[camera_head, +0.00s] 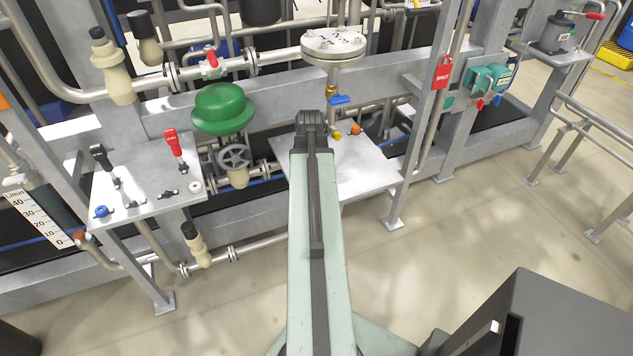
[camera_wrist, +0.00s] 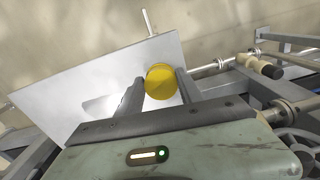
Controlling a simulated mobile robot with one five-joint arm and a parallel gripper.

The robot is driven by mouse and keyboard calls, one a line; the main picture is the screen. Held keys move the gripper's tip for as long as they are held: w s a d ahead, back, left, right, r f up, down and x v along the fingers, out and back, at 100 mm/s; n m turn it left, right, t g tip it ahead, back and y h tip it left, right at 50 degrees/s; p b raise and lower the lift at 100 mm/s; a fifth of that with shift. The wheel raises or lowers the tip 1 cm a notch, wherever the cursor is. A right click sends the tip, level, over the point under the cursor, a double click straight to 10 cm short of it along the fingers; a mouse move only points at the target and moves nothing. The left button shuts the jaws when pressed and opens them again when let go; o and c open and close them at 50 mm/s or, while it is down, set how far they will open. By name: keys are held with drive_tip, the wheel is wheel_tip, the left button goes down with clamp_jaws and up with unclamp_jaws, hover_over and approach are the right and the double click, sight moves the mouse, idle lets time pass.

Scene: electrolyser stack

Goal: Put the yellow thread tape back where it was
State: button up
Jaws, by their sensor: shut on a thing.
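The yellow thread tape (camera_wrist: 161,81) is a round yellow piece between the two fingers of my gripper (camera_wrist: 159,88) in the wrist view. The fingers are shut on its sides. Behind it in that view lies a pale flat plate (camera_wrist: 75,85); I cannot tell how far the tape is above it. In the head view my gripper (camera_head: 312,122) is over the back part of the same grey plate (camera_head: 365,168), its fingers hidden by my arm. A small yellow patch shows just right of it, but I cannot tell if it is the tape.
A small orange item (camera_head: 355,129) is close right of my gripper. A blue-handled valve (camera_head: 340,99) hangs below a round flange (camera_head: 333,42) just behind. A green dome (camera_head: 222,107) and handwheel (camera_head: 235,157) stand left. A second plate (camera_head: 145,195) carries small fittings.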

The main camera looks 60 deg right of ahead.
drive_tip(key=shift+f, duration=0.15)
drive_tip(key=o, duration=1.2)
drive_tip(key=shift+o, duration=0.2)
wheel_tip(320, 180, up, 12)
drive_tip(key=p, duration=1.2)
drive_tip(key=shift+r, duration=0.25)
